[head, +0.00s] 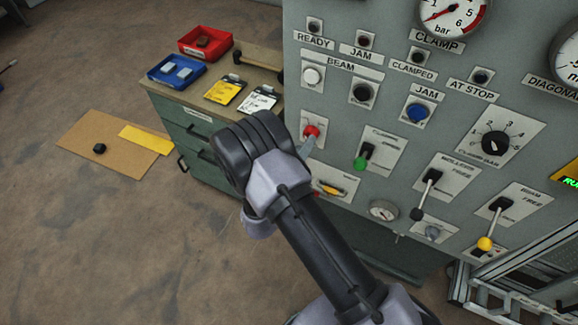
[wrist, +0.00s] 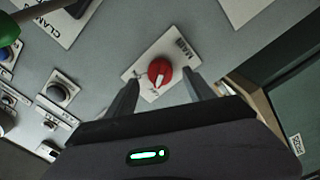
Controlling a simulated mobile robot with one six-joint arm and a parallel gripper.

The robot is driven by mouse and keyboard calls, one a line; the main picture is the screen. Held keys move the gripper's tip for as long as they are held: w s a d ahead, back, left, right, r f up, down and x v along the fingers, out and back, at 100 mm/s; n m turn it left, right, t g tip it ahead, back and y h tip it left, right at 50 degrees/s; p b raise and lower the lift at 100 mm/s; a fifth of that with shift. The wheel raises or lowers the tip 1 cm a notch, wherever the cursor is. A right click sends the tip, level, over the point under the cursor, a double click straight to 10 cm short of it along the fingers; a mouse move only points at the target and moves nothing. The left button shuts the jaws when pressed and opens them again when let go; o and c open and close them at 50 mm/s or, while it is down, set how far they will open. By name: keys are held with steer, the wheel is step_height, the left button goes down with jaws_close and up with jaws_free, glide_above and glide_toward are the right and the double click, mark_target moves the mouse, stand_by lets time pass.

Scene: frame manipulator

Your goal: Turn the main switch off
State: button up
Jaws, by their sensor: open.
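The main switch is a red rotary knob (wrist: 159,73) with a white pointer bar, on a white plate marked MAIN. In the wrist view it sits between the two fingers of my gripper (wrist: 160,85), which are open and spread on either side of it. I cannot tell whether either finger touches the knob. In the head view the red knob (head: 311,131) shows on the grey panel, with a fingertip of my gripper (head: 306,146) just below it. My wrist hides most of the gripper there.
The grey panel (head: 390,100) carries buttons, a green-tipped lever (head: 362,162), black levers, a dial (head: 496,142) and gauges close to the right. A green cabinet (head: 180,117) with a red tray (head: 206,42) and a blue tray (head: 177,70) stands left.

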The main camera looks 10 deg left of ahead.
steer(key=p+v, duration=0.1)
steer(key=v, duration=1.3)
steer(key=shift+w+r, duration=0.1)
